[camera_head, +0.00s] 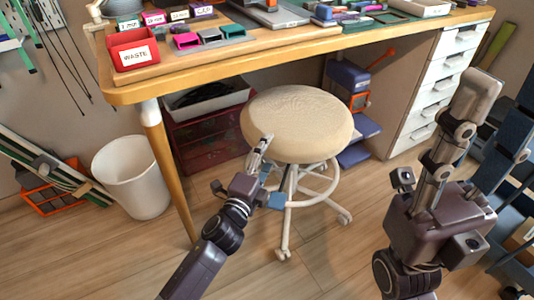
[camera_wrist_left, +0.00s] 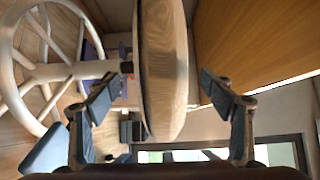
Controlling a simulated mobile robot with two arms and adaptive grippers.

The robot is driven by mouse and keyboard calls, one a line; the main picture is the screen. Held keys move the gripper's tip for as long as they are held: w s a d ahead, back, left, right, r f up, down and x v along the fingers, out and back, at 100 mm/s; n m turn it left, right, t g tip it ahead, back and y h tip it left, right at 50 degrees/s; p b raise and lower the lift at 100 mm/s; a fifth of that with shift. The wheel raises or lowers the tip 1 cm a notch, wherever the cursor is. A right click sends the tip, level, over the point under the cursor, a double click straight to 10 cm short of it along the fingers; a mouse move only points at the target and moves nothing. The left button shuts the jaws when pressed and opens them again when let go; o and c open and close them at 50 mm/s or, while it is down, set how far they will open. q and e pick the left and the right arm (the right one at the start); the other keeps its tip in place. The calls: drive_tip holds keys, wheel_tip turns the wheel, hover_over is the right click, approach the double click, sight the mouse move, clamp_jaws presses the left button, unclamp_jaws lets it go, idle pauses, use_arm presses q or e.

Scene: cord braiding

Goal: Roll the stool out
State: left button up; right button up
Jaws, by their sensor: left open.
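The stool has a round beige seat (camera_head: 297,112) and a pale wheeled base with a foot ring. It stands upright at the desk's front, its back part under the desktop. My left gripper (camera_head: 266,170) is at the seat's near left edge. In the left wrist view the seat (camera_wrist_left: 165,60) appears edge-on between the open fingers of my left gripper (camera_wrist_left: 158,92), with gaps seen on both sides. Whether a finger touches it, I cannot tell. My right gripper (camera_head: 460,130) is raised at the right, away from the stool; its finger opening is unclear.
The wooden desk (camera_head: 290,48) overhangs the stool, with a leg (camera_head: 168,165) at left. A white bin (camera_head: 132,178) stands left, a dark red drawer box (camera_head: 210,140) behind, and white drawers (camera_head: 425,105) at right. The floor (camera_head: 325,250) in front is clear.

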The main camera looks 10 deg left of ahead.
use_arm(q)
drive_tip(key=shift+b+x, duration=1.35)
drive_tip(key=shift+x, duration=2.6)
drive_tip(key=shift+c, duration=0.5)
drive_tip(key=shift+s, duration=0.1)
clamp_jaws()
